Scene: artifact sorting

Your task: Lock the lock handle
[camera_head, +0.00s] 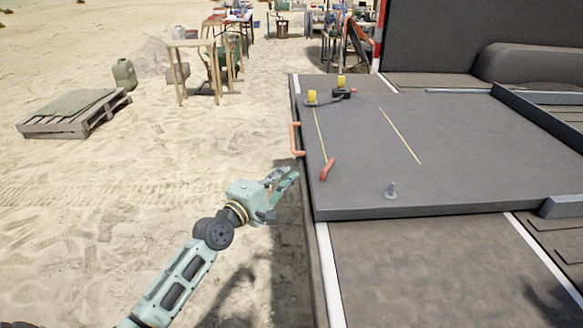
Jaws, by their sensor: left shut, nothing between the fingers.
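A red lock handle (327,169) lies on the grey panel (440,170) close to its left edge, at the near end of a thin yellow line. An orange bar handle (296,139) is fixed to the panel's left side edge. My left gripper (292,174) is shut and empty. In the picture it is left of the red handle, beside the panel's left edge and below the orange bar, touching neither as far as I can see. My right gripper does not show.
Two yellow-topped pieces (312,97) stand at the panel's far left. A small grey peg (391,190) stands near its front edge. Open sand lies to the left, with a pallet (72,112), a jerrycan (124,75) and a wooden table (200,48).

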